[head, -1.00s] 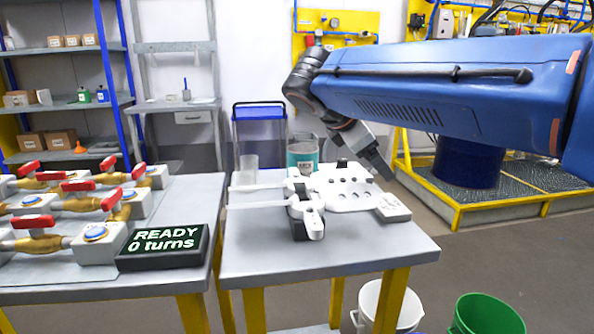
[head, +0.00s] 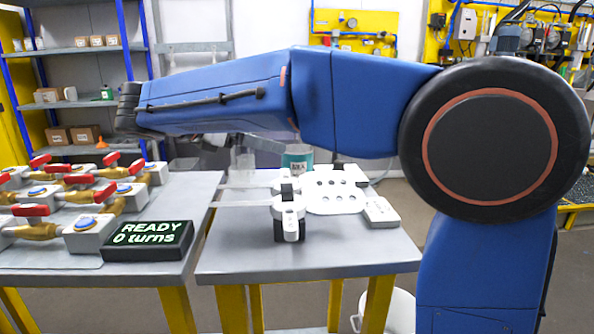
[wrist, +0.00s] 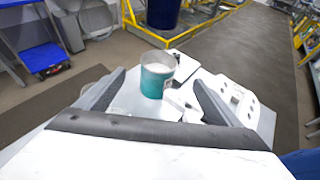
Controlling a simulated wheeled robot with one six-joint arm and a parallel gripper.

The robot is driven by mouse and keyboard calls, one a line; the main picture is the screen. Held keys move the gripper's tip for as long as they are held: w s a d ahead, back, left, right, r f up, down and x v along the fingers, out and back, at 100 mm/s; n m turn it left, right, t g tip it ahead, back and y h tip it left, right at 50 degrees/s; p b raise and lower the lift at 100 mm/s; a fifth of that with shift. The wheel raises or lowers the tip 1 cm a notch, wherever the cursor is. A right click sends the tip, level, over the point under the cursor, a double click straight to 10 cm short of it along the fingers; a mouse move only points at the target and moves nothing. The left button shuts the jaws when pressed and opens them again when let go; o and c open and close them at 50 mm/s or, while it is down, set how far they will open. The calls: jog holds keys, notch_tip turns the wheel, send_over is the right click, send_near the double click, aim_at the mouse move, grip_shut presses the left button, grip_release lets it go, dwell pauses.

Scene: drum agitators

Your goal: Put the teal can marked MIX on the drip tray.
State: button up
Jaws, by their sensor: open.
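The teal can (head: 297,160) stands upright at the back of the right-hand table, partly covered by my arm; its pale label is too small to read surely. In the wrist view a teal can (wrist: 152,82) with a pale upper band and open top shows between my fingers. My gripper (wrist: 160,80) is open, one finger on each side of the can in the picture; I cannot tell how far off the can is. I cannot surely pick out the drip tray; a white plate with holes (head: 337,198) lies in front of the can.
A white clamp-like fixture (head: 289,214) and a small white block (head: 380,211) are on the same table. A clear cup (head: 243,164) stands left of the can. Red-handled valves and a READY display (head: 148,240) fill the left table. The right table's front strip is clear.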

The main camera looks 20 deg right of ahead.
aim_at(307, 151)
jog(key=x, duration=1.7)
jog(key=shift+w+d+r, duration=0.1)
jog(key=shift+w, duration=0.1)
jog(key=shift+c, duration=0.5)
jog(key=c, duration=1.5)
jog(key=shift+o, duration=0.2)
jog(key=shift+r, duration=0.2)
notch_tip(307, 151, up, 10)
jog(key=shift+f, duration=0.25)
